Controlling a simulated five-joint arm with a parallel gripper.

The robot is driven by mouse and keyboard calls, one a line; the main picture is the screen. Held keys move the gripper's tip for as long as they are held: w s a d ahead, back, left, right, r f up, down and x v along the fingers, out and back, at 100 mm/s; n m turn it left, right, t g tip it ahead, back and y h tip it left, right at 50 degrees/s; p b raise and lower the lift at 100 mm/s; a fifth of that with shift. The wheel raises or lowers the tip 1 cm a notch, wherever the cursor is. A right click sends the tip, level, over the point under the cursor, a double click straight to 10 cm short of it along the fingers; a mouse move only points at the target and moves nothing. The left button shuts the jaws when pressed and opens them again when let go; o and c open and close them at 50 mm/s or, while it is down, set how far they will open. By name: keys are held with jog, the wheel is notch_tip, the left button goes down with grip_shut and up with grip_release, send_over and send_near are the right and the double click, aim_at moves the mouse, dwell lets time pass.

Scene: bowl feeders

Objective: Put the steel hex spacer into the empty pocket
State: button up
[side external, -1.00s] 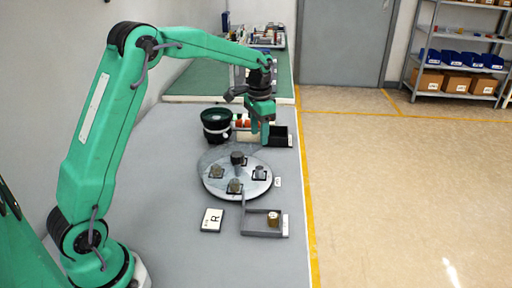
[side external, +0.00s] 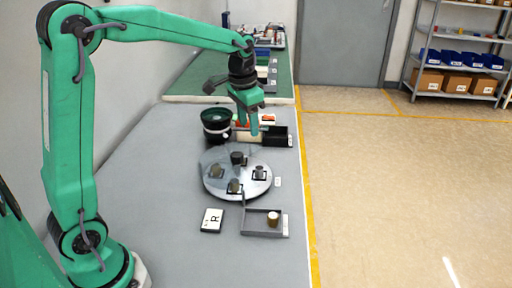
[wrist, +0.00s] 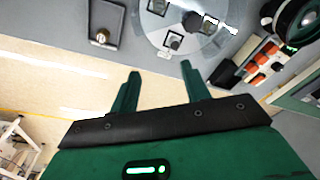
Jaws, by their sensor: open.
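My gripper (side external: 247,118) hangs open and empty above the far end of the bench, near the feeder; its two spread fingers also show in the wrist view (wrist: 160,70). A round pale plate (side external: 223,195) carries several dark square pocket fixtures around a dark hub (side external: 237,158). One fixture (side external: 235,186) is at the front; which pocket is empty I cannot tell. A small brownish piece with a light top (side external: 273,218) stands in a grey tray (side external: 253,231); it also shows in the wrist view (wrist: 101,37). I cannot make out a steel hex spacer for sure.
A black bowl feeder (side external: 215,118) stands behind the plate, with a black bin (side external: 279,138) and orange items (side external: 267,118) to its right. A card marked R (side external: 212,220) lies left of the tray. Bare bench is free on the left.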

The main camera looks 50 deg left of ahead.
jog(key=s+d+r+n+t, duration=0.1)
jog(key=s+d+t, duration=0.1)
jog(key=s, duration=0.9)
jog(key=s+d+r+n+t, duration=0.1)
jog(key=s+d+t, duration=0.1)
jog(key=s, duration=0.9)
jog(key=shift+s+d, duration=0.15)
jog(key=shift+d, duration=0.5)
